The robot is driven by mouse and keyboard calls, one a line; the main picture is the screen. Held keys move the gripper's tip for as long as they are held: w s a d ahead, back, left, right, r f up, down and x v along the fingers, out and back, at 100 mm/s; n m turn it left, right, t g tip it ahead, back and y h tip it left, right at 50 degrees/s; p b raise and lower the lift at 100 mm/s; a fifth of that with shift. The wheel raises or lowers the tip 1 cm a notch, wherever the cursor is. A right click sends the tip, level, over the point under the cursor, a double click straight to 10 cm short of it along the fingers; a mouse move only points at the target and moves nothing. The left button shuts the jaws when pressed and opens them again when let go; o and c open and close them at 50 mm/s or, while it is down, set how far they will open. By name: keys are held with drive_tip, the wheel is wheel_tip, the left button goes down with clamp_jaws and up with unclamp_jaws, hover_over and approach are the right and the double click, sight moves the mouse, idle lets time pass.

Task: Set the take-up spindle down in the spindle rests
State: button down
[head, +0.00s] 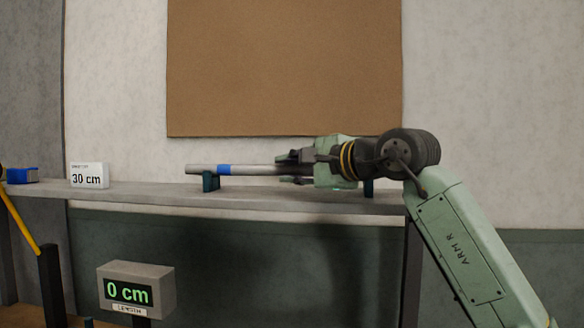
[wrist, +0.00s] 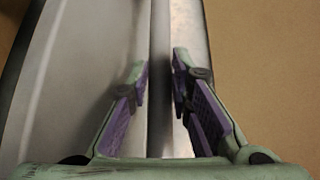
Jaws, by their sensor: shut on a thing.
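The take-up spindle (head: 202,168) is a pale grey rod with a blue band, lying level above the shelf in the head view. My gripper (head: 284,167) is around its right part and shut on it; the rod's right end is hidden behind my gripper. In the wrist view the spindle (wrist: 160,50) runs between the two purple-padded fingers of my gripper (wrist: 160,75). The right rest (head: 368,187) shows partly below my wrist. Whether the rod is fully seated cannot be told.
The grey shelf (head: 140,192) runs along the wall. A white "30 cm" card (head: 88,176) and a blue object (head: 22,175) stand at its left. A display reading "0 cm" (head: 136,290) is below. A brown board (head: 284,65) hangs above.

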drive_tip(key=c, duration=1.4)
unclamp_jaws()
drive_tip(key=shift+o, duration=0.2)
drive_tip(key=v, duration=1.2)
drive_tip(key=shift+s, duration=0.1)
